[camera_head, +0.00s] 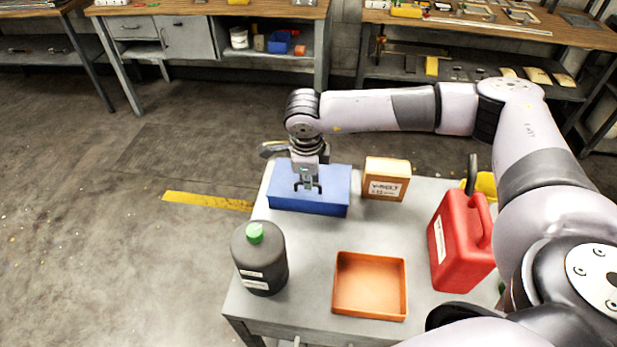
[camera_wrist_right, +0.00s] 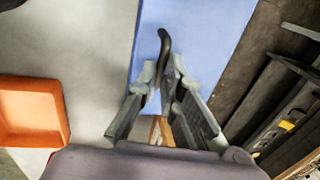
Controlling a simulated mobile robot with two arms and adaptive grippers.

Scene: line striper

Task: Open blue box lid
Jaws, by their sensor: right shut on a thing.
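The blue box (camera_head: 290,199) stands at the far left corner of the grey table, and its flat blue lid (camera_head: 338,178) lies on top. The blue top also fills the upper middle of the right wrist view (camera_wrist_right: 195,30). My right gripper (camera_head: 308,188) points down over the lid. Its fingers, close together in the right wrist view (camera_wrist_right: 168,75), are shut on a dark curved handle (camera_wrist_right: 163,42) on the lid. The gripper hides part of the lid in the head view. I see no gap between lid and box. My left gripper is not in view.
An orange-tan carton (camera_head: 387,179) stands close right of the box. A black bottle with green cap (camera_head: 259,262), an open orange tray (camera_head: 370,312) and a red canister (camera_head: 460,242) share the table (camera_head: 310,262). Workbenches (camera_head: 205,8) stand behind, across open floor.

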